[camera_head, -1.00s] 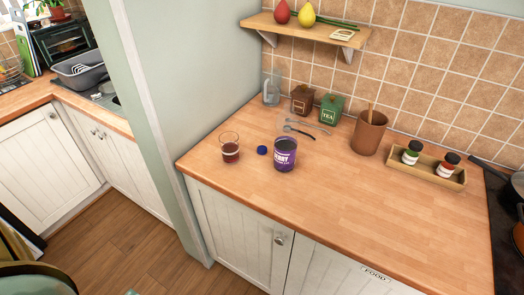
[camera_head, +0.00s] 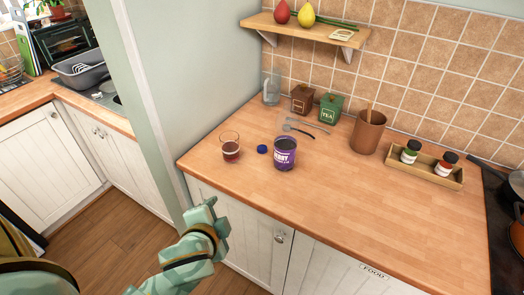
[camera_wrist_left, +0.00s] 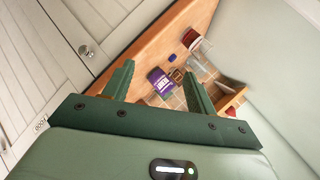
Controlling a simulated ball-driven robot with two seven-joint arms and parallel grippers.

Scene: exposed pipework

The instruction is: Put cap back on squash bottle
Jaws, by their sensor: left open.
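The squash bottle (camera_head: 285,156) stands upright on the wooden counter, with a purple label and a dark, open-looking top. The dark blue cap (camera_head: 262,149) lies on the counter just left of it, apart from it. In the left wrist view the purple bottle (camera_wrist_left: 160,80) and the blue cap (camera_wrist_left: 172,57) both show beyond the fingers. My left gripper (camera_head: 210,207) is in front of and below the counter's front edge, left of the bottle and apart from it. Its two fingers (camera_wrist_left: 158,78) are open with nothing between them. My right gripper is out of view.
A glass of dark red drink (camera_head: 231,150) stands left of the cap. Dark utensils (camera_head: 300,131) lie behind the bottle. Brown (camera_head: 302,99) and green TEA (camera_head: 330,108) canisters and a brown pot (camera_head: 368,132) stand farther back. The counter's right front (camera_head: 370,215) is clear.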

